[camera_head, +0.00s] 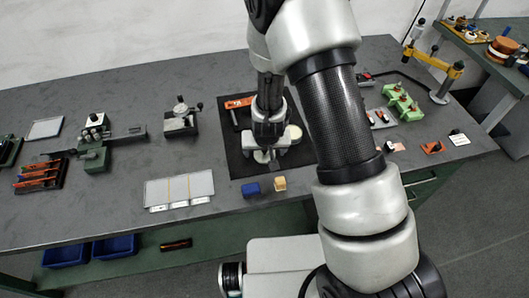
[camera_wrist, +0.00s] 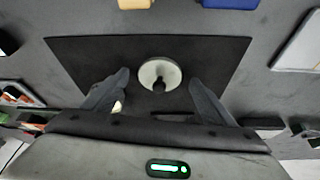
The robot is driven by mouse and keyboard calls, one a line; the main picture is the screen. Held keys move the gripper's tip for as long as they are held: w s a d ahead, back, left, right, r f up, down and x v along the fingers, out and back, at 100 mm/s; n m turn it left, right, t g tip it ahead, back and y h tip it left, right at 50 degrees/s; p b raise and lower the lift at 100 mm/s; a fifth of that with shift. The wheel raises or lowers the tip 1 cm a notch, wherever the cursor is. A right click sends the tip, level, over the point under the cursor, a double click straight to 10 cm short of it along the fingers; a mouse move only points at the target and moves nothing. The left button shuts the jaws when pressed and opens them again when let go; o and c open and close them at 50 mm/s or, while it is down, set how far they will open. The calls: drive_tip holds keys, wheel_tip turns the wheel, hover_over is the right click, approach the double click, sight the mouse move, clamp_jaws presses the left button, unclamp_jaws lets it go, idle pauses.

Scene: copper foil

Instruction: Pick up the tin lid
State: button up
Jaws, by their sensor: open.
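A round pale disc with a dark knob, which looks like the tin lid (camera_wrist: 147,72), lies on a black mat (camera_wrist: 85,55) in the wrist view. In the head view, the lid (camera_head: 261,156) shows partly at the front of the mat, below my gripper (camera_head: 270,148). My gripper (camera_wrist: 159,79) is open, with one finger on each side of the lid and a gap on both sides. I cannot tell its height above the lid. A second pale round thing (camera_head: 294,133) lies on the mat to the right, mostly hidden behind a finger in the wrist view.
A blue block (camera_head: 252,190) and a tan block (camera_head: 280,183) stand just in front of the mat. An orange-red tool (camera_head: 238,103) lies at the mat's back left. A pale panelled tray (camera_head: 180,188) lies to the left. Green holders (camera_head: 402,101) stand to the right.

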drive_tip(key=shift+w+f, duration=0.1)
drive_tip(key=shift+f, duration=0.15)
drive_tip(key=c, duration=1.1)
